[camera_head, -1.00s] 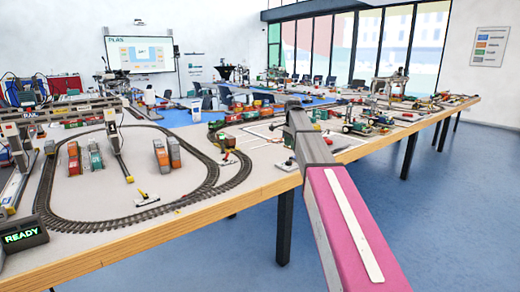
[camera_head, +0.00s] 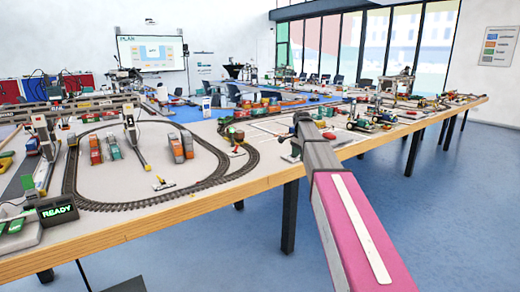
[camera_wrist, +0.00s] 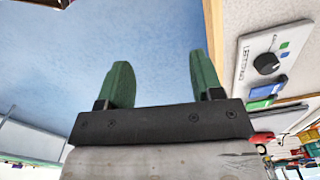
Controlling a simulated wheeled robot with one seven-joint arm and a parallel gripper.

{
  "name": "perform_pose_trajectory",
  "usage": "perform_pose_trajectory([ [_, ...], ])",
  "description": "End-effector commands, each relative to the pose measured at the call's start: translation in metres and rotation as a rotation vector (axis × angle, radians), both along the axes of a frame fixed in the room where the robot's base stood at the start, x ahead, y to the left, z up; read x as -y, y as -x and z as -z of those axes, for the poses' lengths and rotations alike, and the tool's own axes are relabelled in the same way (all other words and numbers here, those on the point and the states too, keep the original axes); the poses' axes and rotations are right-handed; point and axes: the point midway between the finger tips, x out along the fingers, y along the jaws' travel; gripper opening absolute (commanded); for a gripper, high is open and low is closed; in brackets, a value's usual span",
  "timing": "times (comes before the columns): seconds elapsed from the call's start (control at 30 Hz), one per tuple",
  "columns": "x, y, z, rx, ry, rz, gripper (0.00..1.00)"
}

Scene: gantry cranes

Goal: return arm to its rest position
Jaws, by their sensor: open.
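My gripper (camera_wrist: 158,78) is open in the wrist view. Its two green fingers stand apart with nothing between them, over blue floor (camera_wrist: 90,50). My pink and grey arm stretches forward from the lower right of the head view, and its far end is near the front edge of the table (camera_head: 330,161). The gripper's fingers cannot be made out clearly in the head view.
In the wrist view a white control panel (camera_wrist: 248,72) with a black knob lies at the right. The long table carries an oval track (camera_head: 75,180), several small train cars and a READY display (camera_head: 58,211). Blue floor (camera_head: 420,215) is free at the right.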

Motion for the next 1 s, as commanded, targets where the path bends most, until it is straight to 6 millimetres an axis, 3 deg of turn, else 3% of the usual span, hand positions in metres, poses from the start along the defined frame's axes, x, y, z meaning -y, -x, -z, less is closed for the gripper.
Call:
perform_pose_trajectory([
  [0.23,0.0,0.041,0.054,-0.001,-0.001,-0.138,0.6],
  [0.37,0.0,0.075,0.094,-0.002,0.0,-0.25,0.6],
  [0.7,0.0,0.202,0.208,-0.001,-0.001,-0.657,0.6],
  [1.0,0.0,0.31,0.271,0.003,0.001,-0.992,0.6],
])
